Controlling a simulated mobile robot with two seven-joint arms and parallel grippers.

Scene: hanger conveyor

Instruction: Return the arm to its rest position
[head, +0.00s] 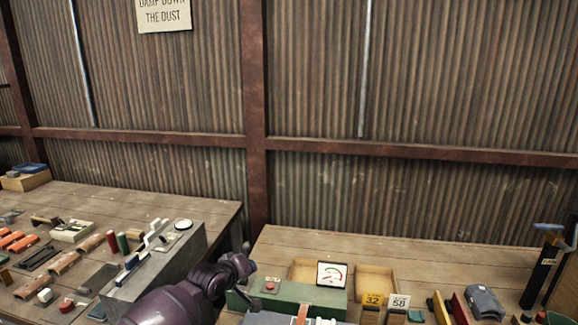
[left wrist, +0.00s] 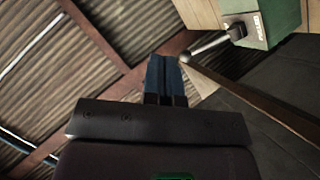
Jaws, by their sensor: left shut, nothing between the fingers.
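My left gripper (left wrist: 164,72) shows in the left wrist view as two blue fingers side by side, closed with nothing between them. In the head view my purple left arm comes up from the bottom, left of centre, and reaches across the gap between the benches; I cannot make out its fingers there. In the wrist view a table edge (left wrist: 255,103) runs beside the fingertips. My right gripper is in neither view.
The left bench (head: 110,205) carries a grey sloped block (head: 160,268) and several small parts. A corrugated wall (head: 420,75) stands behind.

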